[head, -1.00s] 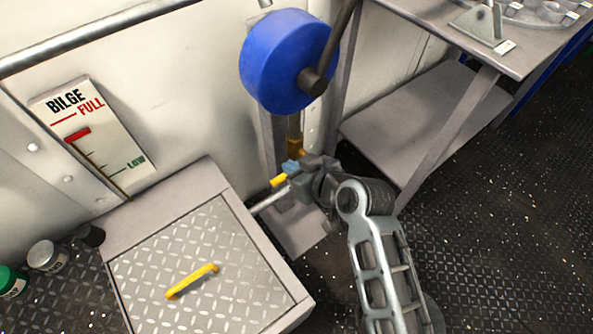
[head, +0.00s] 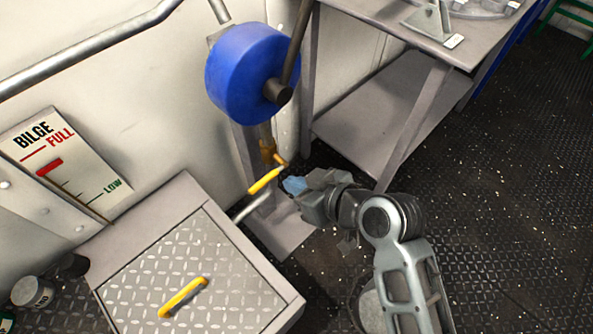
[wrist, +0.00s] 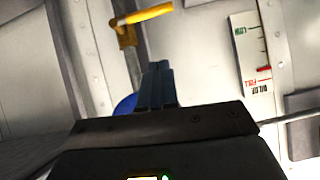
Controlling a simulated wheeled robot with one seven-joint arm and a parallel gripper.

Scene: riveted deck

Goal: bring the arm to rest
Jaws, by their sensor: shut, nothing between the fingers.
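My gripper (head: 294,185) reaches in from the lower right in the head view. Its blue fingers are together and empty; they also show shut in the wrist view (wrist: 156,88). The fingertips are just right of a yellow lever handle (head: 265,181) on a brass-coloured valve (head: 267,151), with a small gap between them. In the wrist view the yellow handle (wrist: 145,15) lies beyond the fingertips, up and to the left, apart from them.
A blue drum (head: 240,75) hangs above the valve. A tread-plate hatch (head: 190,260) with a yellow grip (head: 183,297) is at lower left, and a bilge gauge (head: 65,165) is on the wall. A grey bench (head: 375,110) stands at right. Open deck floor (head: 510,200) lies right of my arm.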

